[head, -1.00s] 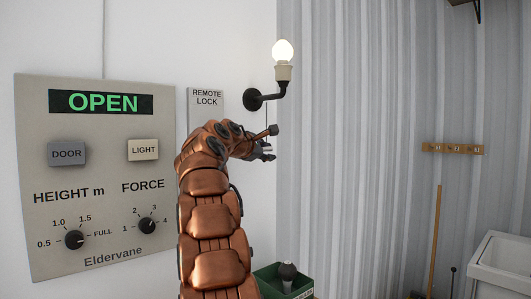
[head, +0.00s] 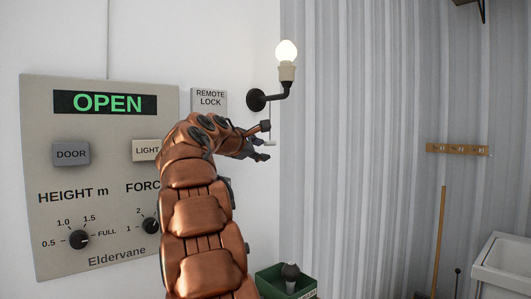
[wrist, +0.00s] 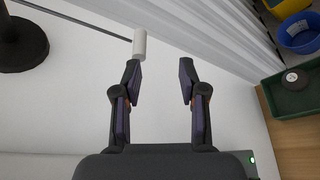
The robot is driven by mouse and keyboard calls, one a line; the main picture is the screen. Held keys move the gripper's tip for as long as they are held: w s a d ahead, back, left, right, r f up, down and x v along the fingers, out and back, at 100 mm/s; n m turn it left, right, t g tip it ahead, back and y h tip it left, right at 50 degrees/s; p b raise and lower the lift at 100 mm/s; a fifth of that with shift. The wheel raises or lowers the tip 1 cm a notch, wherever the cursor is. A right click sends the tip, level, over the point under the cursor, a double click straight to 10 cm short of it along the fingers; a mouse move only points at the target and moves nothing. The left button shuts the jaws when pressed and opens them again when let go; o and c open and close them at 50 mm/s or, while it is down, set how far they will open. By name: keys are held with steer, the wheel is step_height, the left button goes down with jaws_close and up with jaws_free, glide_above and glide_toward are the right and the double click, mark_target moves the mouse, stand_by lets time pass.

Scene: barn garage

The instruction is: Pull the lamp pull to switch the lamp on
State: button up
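The wall lamp (head: 287,72) has a black bracket and a bulb (head: 286,50) that glows. Its lamp pull (head: 270,143), a thin cord with a small white cylinder at the end, hangs beside my gripper (head: 264,141) in the head view. In the wrist view the white cylinder (wrist: 139,42) sits just beyond the left fingertip, outside the gap between the fingers. I cannot tell whether they touch. My gripper (wrist: 159,78) is open, with nothing between its fingers.
A control panel (head: 105,180) reading OPEN and a REMOTE LOCK plate (head: 209,100) are on the wall at left. A green crate (head: 272,284) stands below. A corrugated wall (head: 350,140) lies right; a white sink (head: 502,264) stands far right.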

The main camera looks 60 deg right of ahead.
steer(key=v, duration=0.6)
stand_by(0.6)
steer(key=a+f+m+t+y+p, duration=0.3)
steer(key=a+f+y, duration=0.6)
steer(key=a+f, duration=1.6)
steer(key=s+a+f+m+g+y+p, duration=0.1)
steer(key=s+a+f+g+y+p, duration=0.1)
steer(key=s+a+f, duration=0.5)
steer(key=s+a+f+m+g+y+p, duration=0.2)
steer(key=s+a+f+y, duration=0.2)
steer(key=s+a+f, duration=0.4)
steer(key=s+a, duration=0.6)
steer(key=a, duration=0.2)
steer(key=shift+s+a+f+g+y, duration=0.2)
steer(key=shift+s+a+g+y, duration=0.05)
steer(key=shift+a+g+y, duration=0.1)
